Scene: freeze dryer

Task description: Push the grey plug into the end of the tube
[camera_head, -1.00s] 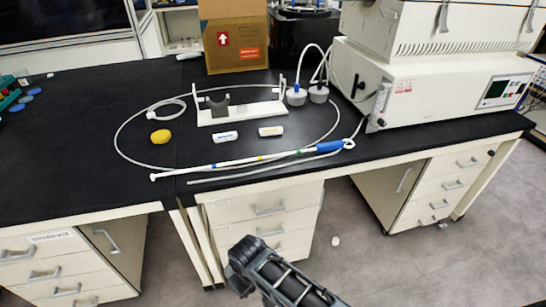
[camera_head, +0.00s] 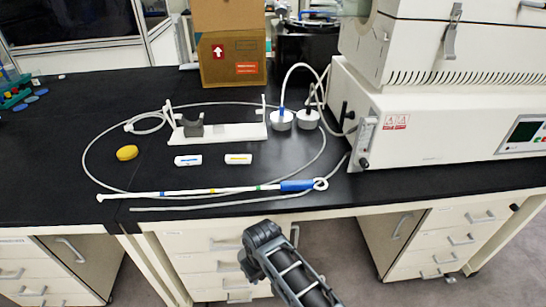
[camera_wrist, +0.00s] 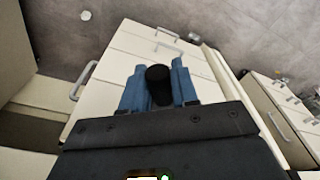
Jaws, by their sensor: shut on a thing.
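My gripper (camera_wrist: 157,68) has blue fingers, shut on a dark, round-ended cylinder (camera_wrist: 159,86) in the wrist view. It looks nearly black, and I cannot tell whether it is the grey plug. In the head view only a dark arm link of mine shows, at the bottom in front of the bench. Two grey round stoppers (camera_head: 281,120) (camera_head: 307,119) stand on the bench, with tubes rising from their tops. A thin pale tube (camera_head: 215,205) lies near the front edge and a larger loop (camera_head: 322,150) curves behind it. I cannot tell which tube end is meant.
A white stand (camera_head: 233,132) with a dark cradle (camera_head: 193,129) is mid-bench. A white rod with a blue end (camera_head: 296,185), two small labelled items (camera_head: 188,160) (camera_head: 238,158) and a yellow object (camera_head: 127,152) lie before it. The freeze dryer (camera_head: 430,120) fills the right; the left bench is largely clear.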

